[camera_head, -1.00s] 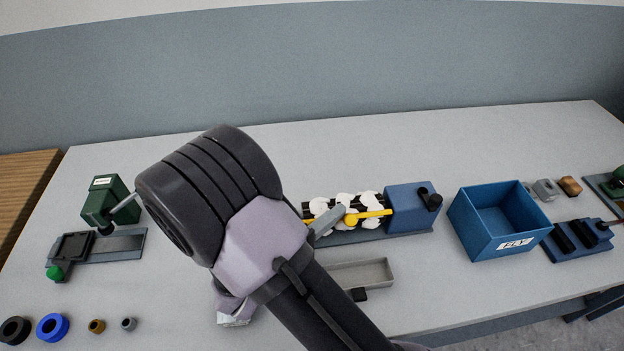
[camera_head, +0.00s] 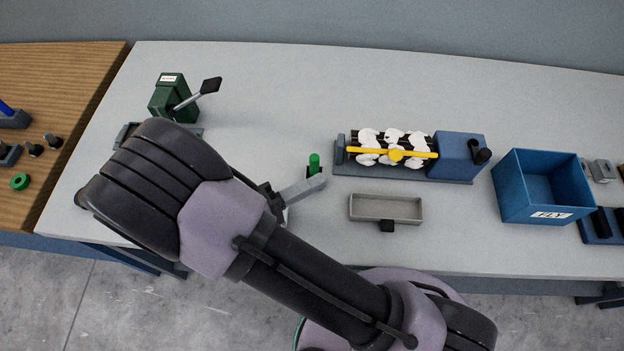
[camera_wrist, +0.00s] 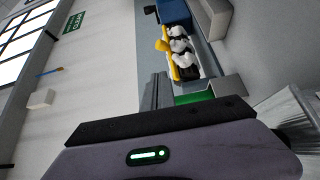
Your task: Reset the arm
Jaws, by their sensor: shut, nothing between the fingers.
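My arm crosses the lower left and middle of the head view, with its dark wrist joint large in front. My gripper (camera_head: 304,188) shows partly behind the arm as a grey finger, low over or above the bench, left of the yellow-barred roller unit (camera_head: 395,154). It looks shut and empty. A green peg (camera_head: 314,163) is just behind the fingertip; I cannot tell if they touch. In the wrist view the grey finger (camera_wrist: 155,92) stands up beyond the dark gripper front, with green beside it and the roller unit further off.
A shallow grey tray (camera_head: 387,208) lies in front of the roller unit. A blue FLY bin (camera_head: 545,187) stands at right. A green box with a lever (camera_head: 167,100) is at back left. A wooden table (camera_head: 60,90) adjoins at left. Bench between the green box and roller unit is mostly clear.

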